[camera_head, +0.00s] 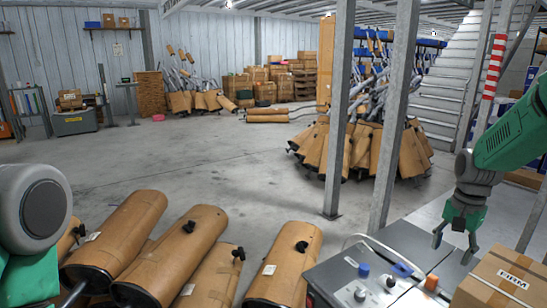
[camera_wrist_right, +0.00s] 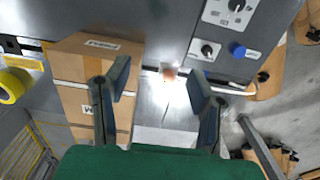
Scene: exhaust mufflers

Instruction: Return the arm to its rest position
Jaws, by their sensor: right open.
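My right arm (camera_head: 510,135), green and grey, comes in from the right edge of the head view and hangs down over the grey machine. Its gripper (camera_head: 453,248) points downward with its two fingers spread and nothing between them. In the right wrist view the gripper (camera_wrist_right: 158,80) is open, with the machine's bright metal surface showing below the gap. My left arm (camera_head: 35,215) shows only as a rounded grey and green part at the left edge of the head view. The left gripper is out of sight.
A cardboard box (camera_head: 502,281) stands close to the right gripper. The grey control panel (camera_head: 355,272) has a blue knob and an orange button. Brown mufflers (camera_head: 187,245) lie in front. Steel posts (camera_head: 340,120) rise near the machine. Open concrete floor (camera_head: 200,160) lies beyond.

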